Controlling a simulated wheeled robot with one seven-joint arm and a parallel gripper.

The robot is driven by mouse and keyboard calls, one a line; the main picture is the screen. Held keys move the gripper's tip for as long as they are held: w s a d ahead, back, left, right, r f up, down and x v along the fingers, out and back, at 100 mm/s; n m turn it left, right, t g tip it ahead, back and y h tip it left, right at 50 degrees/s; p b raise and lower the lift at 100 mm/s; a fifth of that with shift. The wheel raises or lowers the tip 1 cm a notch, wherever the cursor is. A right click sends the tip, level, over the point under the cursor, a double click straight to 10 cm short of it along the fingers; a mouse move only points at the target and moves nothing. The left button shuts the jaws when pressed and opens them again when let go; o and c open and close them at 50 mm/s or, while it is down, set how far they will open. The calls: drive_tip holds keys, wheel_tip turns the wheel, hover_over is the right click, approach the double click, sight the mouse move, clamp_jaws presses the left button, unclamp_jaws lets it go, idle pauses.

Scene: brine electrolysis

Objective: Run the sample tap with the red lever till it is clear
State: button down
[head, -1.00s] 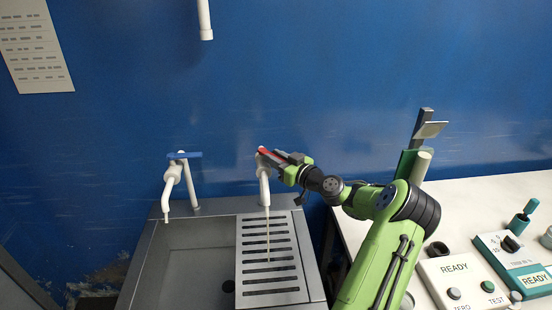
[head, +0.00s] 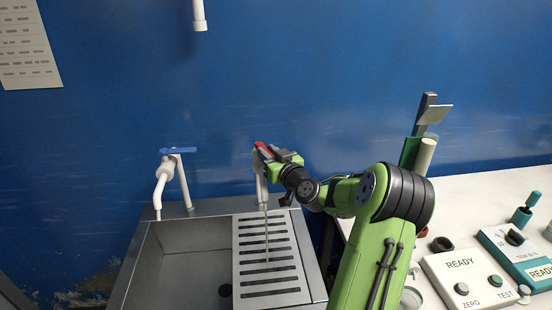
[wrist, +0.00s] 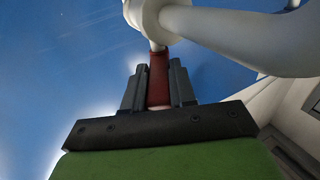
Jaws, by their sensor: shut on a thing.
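The sample tap (head: 259,180) is a white tap at the back of the sink, partly hidden behind my gripper. Its red lever (head: 261,145) shows at the gripper's tip, and in the wrist view the red lever (wrist: 158,82) stands between the two dark fingers. My gripper (wrist: 158,88) is shut on the lever. A thin, pale yellowish stream (head: 266,232) runs from the tap straight down onto the slotted drain grate (head: 236,260). It is too thin to judge its clarity surely. The white tap body (wrist: 230,35) fills the top of the wrist view.
A second white tap (head: 163,180) with a blue lever (head: 178,150) stands left over the open basin (head: 185,260), with no flow visible. A white pipe end (head: 199,15) hangs above.

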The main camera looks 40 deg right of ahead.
drive_tip(key=shift+r, duration=0.2)
drive_tip(key=c, duration=0.9)
unclamp_jaws()
drive_tip(key=shift+f, duration=0.1)
drive_tip(key=shift+s, duration=0.3)
drive_tip(key=shift+b+v, duration=2.3)
drive_tip(key=shift+v, duration=5.3)
